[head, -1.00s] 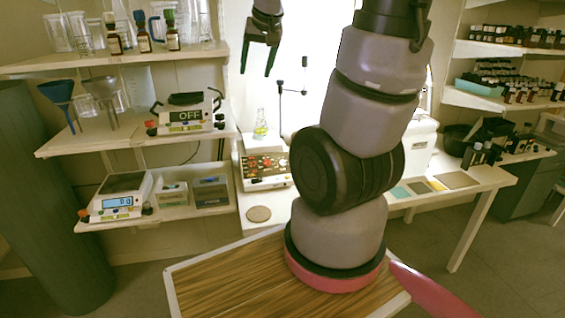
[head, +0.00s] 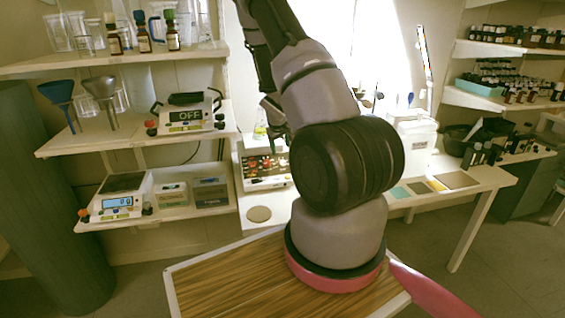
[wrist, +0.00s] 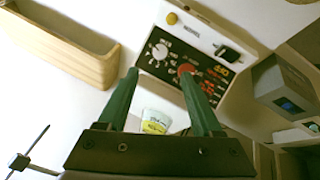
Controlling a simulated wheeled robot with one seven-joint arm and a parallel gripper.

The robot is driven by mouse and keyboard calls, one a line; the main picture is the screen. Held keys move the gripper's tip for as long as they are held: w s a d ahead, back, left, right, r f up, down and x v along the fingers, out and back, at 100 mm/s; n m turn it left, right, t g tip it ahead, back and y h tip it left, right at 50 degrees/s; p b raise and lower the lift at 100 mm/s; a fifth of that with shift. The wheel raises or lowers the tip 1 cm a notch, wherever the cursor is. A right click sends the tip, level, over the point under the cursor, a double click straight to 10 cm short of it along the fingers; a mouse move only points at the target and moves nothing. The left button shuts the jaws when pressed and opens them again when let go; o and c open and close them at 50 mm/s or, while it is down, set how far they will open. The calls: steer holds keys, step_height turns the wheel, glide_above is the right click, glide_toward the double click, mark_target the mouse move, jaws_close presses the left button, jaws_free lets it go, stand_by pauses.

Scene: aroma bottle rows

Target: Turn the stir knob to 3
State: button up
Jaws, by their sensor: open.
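The stirrer hot plate (head: 255,184) stands on the counter, its dark panel carrying red knobs and markings. In the wrist view its panel (wrist: 206,72) lies ahead of my fingers, with a white dial (wrist: 160,50), a red knob (wrist: 185,70) and red digits. The lettering is too small to tell which one is stir or where it points. My gripper (wrist: 159,73) is open and empty, fingers spread and aimed at the panel; contact with a knob does not show. In the head view my gripper (head: 272,140) is over the plate, partly hidden by my arm.
A flask with yellow contents (wrist: 155,122) shows between my fingers; it stands at the plate in the head view (head: 260,130). A wooden box (wrist: 70,50) is at the wrist view's left. A round cork mat (head: 259,214) lies in front. Shelves with scales stand left.

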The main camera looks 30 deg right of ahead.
mark_target(283, 162)
steer(key=x, duration=1.1)
steer(key=shift+s, duration=0.1)
jaws_close()
